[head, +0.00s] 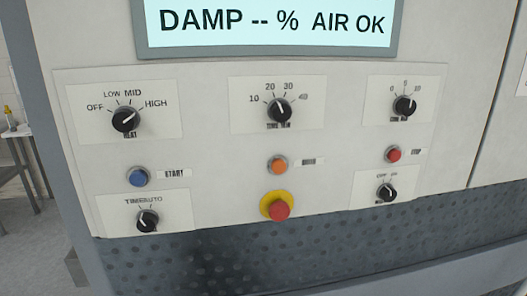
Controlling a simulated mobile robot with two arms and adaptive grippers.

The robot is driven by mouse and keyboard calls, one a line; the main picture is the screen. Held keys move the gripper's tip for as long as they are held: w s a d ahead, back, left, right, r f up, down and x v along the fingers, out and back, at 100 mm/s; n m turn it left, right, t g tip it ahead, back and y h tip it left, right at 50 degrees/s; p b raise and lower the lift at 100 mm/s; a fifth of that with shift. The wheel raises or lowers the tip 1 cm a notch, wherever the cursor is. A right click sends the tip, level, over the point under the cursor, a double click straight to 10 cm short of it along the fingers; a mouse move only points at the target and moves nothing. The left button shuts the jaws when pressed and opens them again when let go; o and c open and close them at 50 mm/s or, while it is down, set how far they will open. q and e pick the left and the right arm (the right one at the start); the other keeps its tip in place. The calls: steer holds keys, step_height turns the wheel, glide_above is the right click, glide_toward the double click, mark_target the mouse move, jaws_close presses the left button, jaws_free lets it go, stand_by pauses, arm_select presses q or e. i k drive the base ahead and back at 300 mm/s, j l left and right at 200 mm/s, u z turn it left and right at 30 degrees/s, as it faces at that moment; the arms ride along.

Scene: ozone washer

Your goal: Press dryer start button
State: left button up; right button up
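The dryer's start button (139,177) is a round blue button in a grey ring at the left of the control panel (210,165). A label reading START (174,173) sits just right of it. The heat knob (124,121) is above it, its white mark pointing toward HIGH. A smaller TIME/AUTO knob (147,221) is below it. Nothing covers the blue button. Neither of my grippers shows in the head view.
An orange button (277,165) and a red mushroom button on a yellow base (277,206) are mid-panel. A red button (393,154) and more knobs are at right. The display (270,22) reads "DAMP -- % AIR OK". A table (18,150) stands far left.

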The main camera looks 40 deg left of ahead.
mark_target(137, 179)
steer(key=u, duration=1.95)
